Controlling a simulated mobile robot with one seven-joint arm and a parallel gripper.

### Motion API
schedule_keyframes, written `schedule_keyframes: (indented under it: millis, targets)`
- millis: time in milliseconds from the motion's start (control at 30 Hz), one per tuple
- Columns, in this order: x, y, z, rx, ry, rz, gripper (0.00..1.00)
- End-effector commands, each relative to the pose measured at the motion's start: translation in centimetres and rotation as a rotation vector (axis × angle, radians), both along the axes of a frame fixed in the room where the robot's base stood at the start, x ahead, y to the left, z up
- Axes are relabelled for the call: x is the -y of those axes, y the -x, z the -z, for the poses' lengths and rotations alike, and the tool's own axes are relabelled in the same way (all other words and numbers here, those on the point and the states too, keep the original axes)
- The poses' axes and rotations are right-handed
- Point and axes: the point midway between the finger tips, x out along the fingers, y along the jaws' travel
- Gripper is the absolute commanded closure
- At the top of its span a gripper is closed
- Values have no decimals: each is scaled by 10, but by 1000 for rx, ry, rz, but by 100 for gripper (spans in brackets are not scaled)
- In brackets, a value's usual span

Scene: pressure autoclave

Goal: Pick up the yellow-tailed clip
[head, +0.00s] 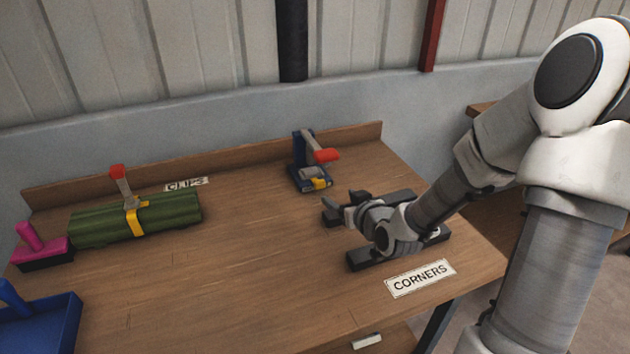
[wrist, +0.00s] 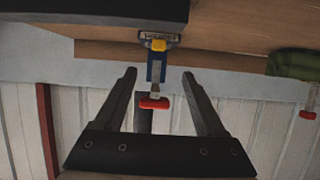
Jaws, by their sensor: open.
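The clip with the yellow tail appears to be the small grey piece with a yellow tab (head: 319,184) at the foot of a blue stand (head: 298,149) with a red-ended lever (head: 326,156). In the wrist view the yellow tab (wrist: 158,45) shows beyond my fingertips, with the blue stand (wrist: 156,68) and red lever end (wrist: 154,103) between the fingers in the picture. My gripper (head: 336,205) is open and empty, in front of and to the right of the stand. In the wrist view my gripper (wrist: 159,74) has its fingers wide apart. No contact with the clip shows.
Dark bars (head: 364,260) lie by my wrist near the CORNERS label (head: 420,279). A green roll (head: 170,217) with a yellow band and red-ended lever lies left, by the CLIPS label (head: 186,184). A pink-handled block (head: 42,246) and blue tray (head: 40,325) are further left. The table's middle is clear.

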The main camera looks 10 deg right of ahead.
Motion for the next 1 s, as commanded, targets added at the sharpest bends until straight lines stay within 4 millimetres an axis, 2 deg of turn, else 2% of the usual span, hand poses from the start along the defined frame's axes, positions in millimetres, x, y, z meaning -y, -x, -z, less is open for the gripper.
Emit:
schedule_keyframes:
  millis: [33,300,433,667,1000]
  targets:
    - [-3,-11,8,0,-4,-2,28]
    - [-14,-61,28,0,-1,-3,28]
    - [-16,-76,33,0,0,-1,28]
    - [-18,-89,38,-2,2,-2,28]
    - [-23,-128,53,-2,1,-1,28]
